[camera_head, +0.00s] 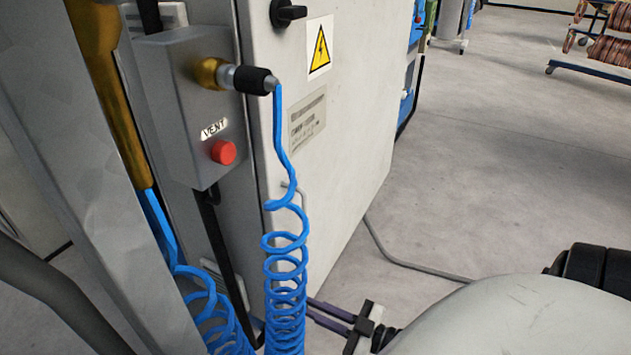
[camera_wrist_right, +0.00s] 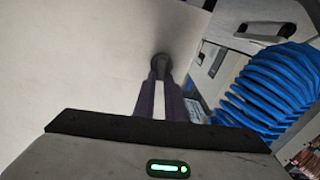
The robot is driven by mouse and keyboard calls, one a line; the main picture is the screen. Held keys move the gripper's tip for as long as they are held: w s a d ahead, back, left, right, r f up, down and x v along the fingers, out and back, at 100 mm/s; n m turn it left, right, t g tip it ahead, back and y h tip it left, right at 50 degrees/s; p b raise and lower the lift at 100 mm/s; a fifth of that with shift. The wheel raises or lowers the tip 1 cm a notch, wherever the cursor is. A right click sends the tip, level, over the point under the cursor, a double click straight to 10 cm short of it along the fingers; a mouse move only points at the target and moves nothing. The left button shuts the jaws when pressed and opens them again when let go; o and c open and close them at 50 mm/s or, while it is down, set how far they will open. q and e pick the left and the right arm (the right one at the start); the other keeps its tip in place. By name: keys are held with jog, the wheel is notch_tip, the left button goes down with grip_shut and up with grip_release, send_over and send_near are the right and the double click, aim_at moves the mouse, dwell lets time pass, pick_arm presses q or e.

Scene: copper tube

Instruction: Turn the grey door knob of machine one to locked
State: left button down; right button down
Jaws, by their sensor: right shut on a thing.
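My right gripper (camera_head: 313,308) reaches in from the lower right of the head view, with its two dark fingers pointing left toward the pale machine cabinet (camera_head: 350,120), just beside the blue coiled hose. In the right wrist view, my right gripper (camera_wrist_right: 160,88) has its fingers shut on a small dark-grey knob (camera_wrist_right: 161,62) on a pale panel. The knob's front is partly covered by the fingers, and I cannot read its turn position. In the head view the knob is hidden. My left gripper is not in view.
The blue coiled hose (camera_head: 285,265) hangs close to the right fingers and shows in the wrist view (camera_wrist_right: 270,90). A grey vent box (camera_head: 185,130) with a red button (camera_head: 223,152) is at left. A black switch (camera_head: 287,13) sits higher on the cabinet.

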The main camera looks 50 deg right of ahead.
jog(key=n, duration=0.4)
jog(key=a+n, duration=0.1)
jog(key=n, duration=0.1)
jog(key=shift+s+f+p, duration=0.1)
jog(key=shift+f+p, duration=0.15)
jog(key=shift+p, duration=0.15)
jog(key=shift+f+n, duration=0.1)
jog(key=shift+n, duration=0.9)
jog(key=n, duration=0.2)
jog(key=shift+a+f+n, duration=0.15)
jog(key=shift+f+n, duration=0.05)
jog(key=shift+n, duration=0.2)
jog(key=shift+s+f+n+b, duration=0.15)
jog(key=shift+n+b, duration=0.2)
jog(key=shift+n, duration=0.45)
jog(key=shift+a+f+n, duration=0.1)
jog(key=shift+f+n, duration=0.05)
jog(key=shift+n, duration=0.85)
pick_arm(q)
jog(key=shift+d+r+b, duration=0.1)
jog(key=shift+b, duration=0.25)
pick_arm(e)
jog(key=shift+f+n, duration=0.1)
jog(key=shift+n, duration=0.8)
